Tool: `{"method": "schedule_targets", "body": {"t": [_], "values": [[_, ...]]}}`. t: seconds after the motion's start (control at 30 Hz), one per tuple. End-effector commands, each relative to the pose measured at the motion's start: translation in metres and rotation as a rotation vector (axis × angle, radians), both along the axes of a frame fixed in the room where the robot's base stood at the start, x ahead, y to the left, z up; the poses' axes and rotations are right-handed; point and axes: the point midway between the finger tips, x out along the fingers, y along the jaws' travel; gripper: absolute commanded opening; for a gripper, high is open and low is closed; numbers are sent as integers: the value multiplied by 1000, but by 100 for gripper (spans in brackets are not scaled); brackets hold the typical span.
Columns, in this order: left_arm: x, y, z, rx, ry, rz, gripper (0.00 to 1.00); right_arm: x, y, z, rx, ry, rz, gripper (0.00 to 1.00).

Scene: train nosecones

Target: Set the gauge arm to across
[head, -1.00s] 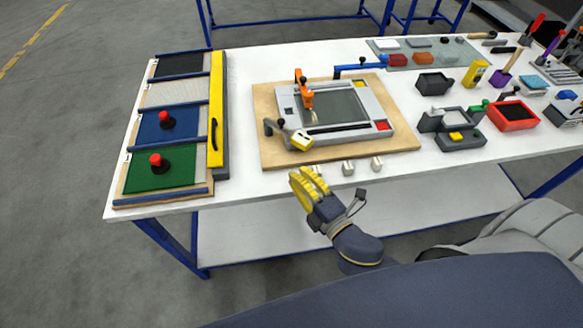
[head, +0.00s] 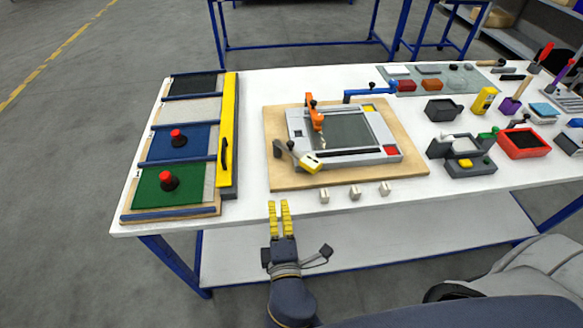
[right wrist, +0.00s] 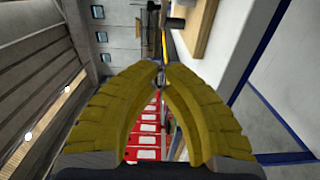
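The fixture is a grey frame (head: 297,124) on a wooden board (head: 280,178). A blue arm (head: 370,94) with a black knob runs left-right along the back edge. An orange arm (head: 315,118) stands at the back left. No label shows which is the gauge arm. My right gripper (head: 278,203) is empty at the table's front edge, apart from all three; its fingertips converge in the right wrist view (right wrist: 160,72). My left gripper is out of view.
Three small light blocks (head: 355,192) lie in front of the board. A yellow bar (head: 228,135) and coloured panels with red knobs (head: 168,180) are at left. Grey holders (head: 468,165), a red bin (head: 524,143) and several tools crowd the right.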

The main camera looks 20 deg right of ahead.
Motion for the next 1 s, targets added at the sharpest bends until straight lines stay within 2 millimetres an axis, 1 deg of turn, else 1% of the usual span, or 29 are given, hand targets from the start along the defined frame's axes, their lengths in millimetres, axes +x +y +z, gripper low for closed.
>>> {"method": "schedule_targets", "body": {"t": [0.17,0.27,0.33,0.47,0.7,0.9,1.0], "values": [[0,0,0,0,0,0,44,-2,-11,0,-42,-5,-57,0],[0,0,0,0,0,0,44,3,-14,0,-36,-6,-64,0],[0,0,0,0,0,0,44,10,-15,0,-35,-8,-63,0],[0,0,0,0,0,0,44,27,-20,1,-35,-10,-61,0],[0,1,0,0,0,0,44,66,-29,1,-34,-9,-61,0],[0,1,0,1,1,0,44,96,-37,1,-35,-8,-61,0],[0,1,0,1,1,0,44,101,-50,0,-37,-6,-61,0]]}}
